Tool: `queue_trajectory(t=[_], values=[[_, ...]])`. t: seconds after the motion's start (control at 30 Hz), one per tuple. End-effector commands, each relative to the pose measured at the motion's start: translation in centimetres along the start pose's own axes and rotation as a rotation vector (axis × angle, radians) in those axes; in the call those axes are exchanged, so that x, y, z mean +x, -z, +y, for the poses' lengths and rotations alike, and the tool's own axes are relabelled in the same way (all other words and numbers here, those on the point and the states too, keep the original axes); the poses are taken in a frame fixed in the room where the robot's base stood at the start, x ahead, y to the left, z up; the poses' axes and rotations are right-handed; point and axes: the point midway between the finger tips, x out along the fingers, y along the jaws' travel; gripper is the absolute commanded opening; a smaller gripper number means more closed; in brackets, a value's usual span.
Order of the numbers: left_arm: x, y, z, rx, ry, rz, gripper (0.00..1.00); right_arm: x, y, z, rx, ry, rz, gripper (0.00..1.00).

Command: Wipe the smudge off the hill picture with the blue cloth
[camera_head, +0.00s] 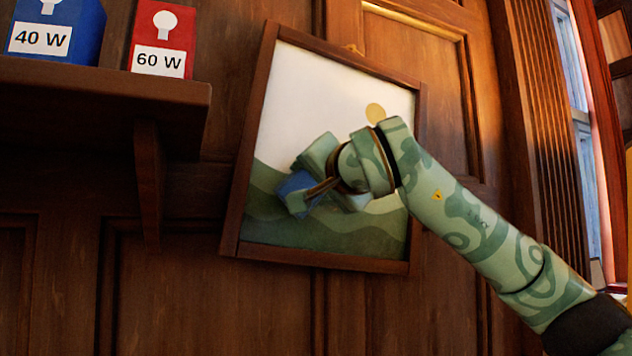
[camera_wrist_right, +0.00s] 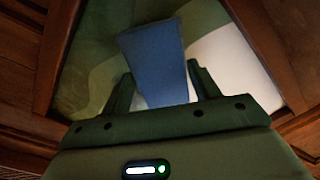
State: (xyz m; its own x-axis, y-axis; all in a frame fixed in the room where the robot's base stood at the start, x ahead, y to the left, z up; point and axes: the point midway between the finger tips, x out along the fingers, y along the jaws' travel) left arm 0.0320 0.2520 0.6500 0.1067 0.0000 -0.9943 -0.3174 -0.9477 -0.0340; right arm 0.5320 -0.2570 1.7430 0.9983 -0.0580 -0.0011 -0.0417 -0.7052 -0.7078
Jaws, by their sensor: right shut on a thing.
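The hill picture (camera_head: 310,90) hangs on the wood-panelled wall in a dark wooden frame. It shows green hills, a pale sky and a tan sun. My right gripper (camera_head: 308,184) is in front of its middle-left part, shut on the blue cloth (camera_head: 294,186). In the right wrist view the cloth (camera_wrist_right: 155,50) sticks out between the two fingers, over the green and white parts of the picture. I cannot tell whether the cloth touches the picture. I cannot make out a smudge; the gripper and cloth hide part of the surface. My left gripper is not in view.
A dark wooden shelf (camera_head: 90,95) with a bracket juts from the wall left of the picture. A blue "40 W" box (camera_head: 70,25) and a red "60 W" box (camera_head: 170,40) stand on it. A window (camera_head: 575,100) is at the far right.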

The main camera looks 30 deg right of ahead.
Motion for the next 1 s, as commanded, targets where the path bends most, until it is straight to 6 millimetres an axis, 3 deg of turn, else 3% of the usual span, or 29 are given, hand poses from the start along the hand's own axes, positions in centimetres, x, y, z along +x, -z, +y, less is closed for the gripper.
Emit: queue_trajectory(t=[1.0], values=[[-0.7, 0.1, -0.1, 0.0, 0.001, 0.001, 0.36, 1.7, 0.0, -0.1, -0.001, 0.0, 0.0, 0.43]])
